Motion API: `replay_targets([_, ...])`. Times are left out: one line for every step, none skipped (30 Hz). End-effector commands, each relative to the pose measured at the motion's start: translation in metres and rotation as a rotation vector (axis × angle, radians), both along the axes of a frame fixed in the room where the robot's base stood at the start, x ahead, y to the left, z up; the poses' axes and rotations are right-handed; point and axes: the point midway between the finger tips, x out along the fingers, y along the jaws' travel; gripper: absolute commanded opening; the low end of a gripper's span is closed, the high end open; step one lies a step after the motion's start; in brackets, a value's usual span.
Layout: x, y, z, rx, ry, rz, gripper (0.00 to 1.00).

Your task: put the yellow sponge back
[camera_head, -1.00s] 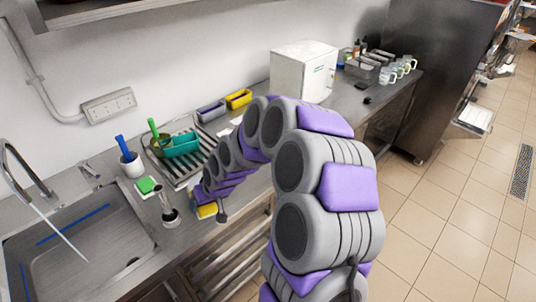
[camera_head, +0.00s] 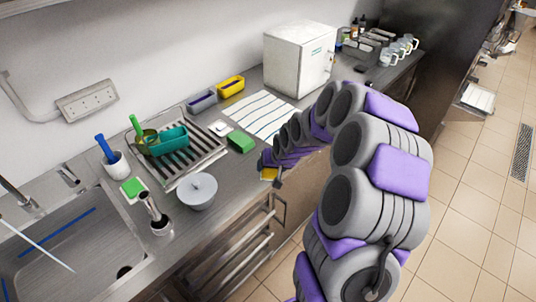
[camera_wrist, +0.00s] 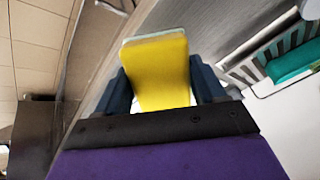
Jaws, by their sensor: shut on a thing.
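The yellow sponge (camera_wrist: 157,75) is between the two dark fingers of my gripper (camera_wrist: 158,88) in the wrist view, with a pale layer along its far edge. My gripper is shut on it. In the head view a small yellow part of the sponge (camera_head: 269,174) shows at the end of my arm, by the front edge of the counter. My fingers are mostly hidden there. A yellow bin (camera_head: 231,87) and a grey-purple bin (camera_head: 202,101) stand at the wall.
A drying rack (camera_head: 190,160) holds a teal container (camera_head: 168,140). A striped cloth (camera_head: 262,116) lies before the white box (camera_head: 298,58). The sink (camera_head: 75,255) is at left.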

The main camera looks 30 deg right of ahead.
Motion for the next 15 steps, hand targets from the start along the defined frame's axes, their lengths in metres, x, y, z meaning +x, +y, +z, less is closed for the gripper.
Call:
replay_targets([0.010,-0.002,-0.003,-0.002,-0.001,0.000,0.36])
replay_targets([0.015,-0.003,-0.003,-0.003,-0.001,0.002,0.36])
replay_targets([0.022,-0.004,-0.003,-0.003,-0.004,0.003,0.36])
replay_targets([0.027,-0.006,-0.002,-0.003,-0.006,0.001,0.36])
replay_targets([0.032,-0.007,-0.003,-0.004,-0.005,0.001,0.36])
replay_targets([0.037,-0.009,-0.004,-0.003,-0.001,0.000,0.36])
replay_targets([0.041,-0.009,-0.005,-0.003,-0.001,0.002,0.36])
replay_targets([0.046,-0.011,-0.005,-0.003,-0.001,0.003,0.36])
replay_targets([0.053,-0.014,-0.006,-0.004,-0.003,0.001,0.36])
replay_targets([0.057,-0.016,-0.006,-0.002,-0.004,0.001,0.36])
replay_targets([0.061,-0.017,-0.007,-0.001,-0.002,0.000,0.36])
replay_targets([0.066,-0.019,-0.007,-0.001,-0.001,0.001,0.36])
replay_targets([0.071,-0.021,-0.007,-0.002,-0.003,0.001,0.36])
replay_targets([0.075,-0.022,-0.007,-0.001,-0.004,0.000,0.36])
replay_targets([0.080,-0.023,-0.008,-0.001,-0.003,0.001,0.36])
